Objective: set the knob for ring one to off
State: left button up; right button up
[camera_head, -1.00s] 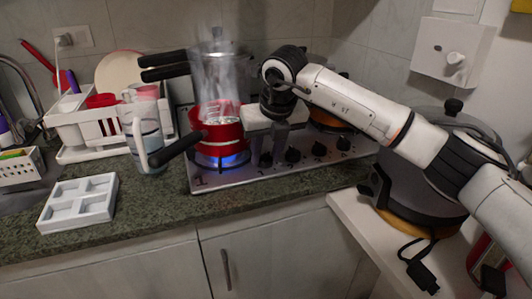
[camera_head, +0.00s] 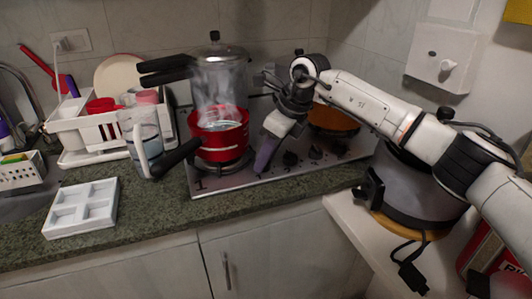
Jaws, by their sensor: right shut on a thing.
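The stove (camera_head: 230,181) has a row of dark knobs on its front panel, with a printed "1" at its left end. My right gripper (camera_head: 262,160) points down at the leftmost knob, shut on it; the fingers hide most of that knob. The other knobs, such as the one beside it (camera_head: 290,158), stand free to the right. A red pan (camera_head: 218,141) with a black handle sits on the front left ring, steaming, and no flame shows under it. My left gripper is not in view.
A tall metal pot (camera_head: 222,75) stands behind the red pan. A clear jug (camera_head: 146,140) stands left of the pan handle. A white tray with compartments (camera_head: 80,208) lies on the counter. A large grey cooker (camera_head: 415,190) stands under my right arm.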

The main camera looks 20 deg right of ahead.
jog(key=shift+w+r+n, duration=0.1)
jog(key=shift+n, duration=0.3)
jog(key=o, duration=1.1)
jog(key=shift+c, duration=0.2)
jog(key=v, duration=1)
jog(key=shift+d, duration=0.2)
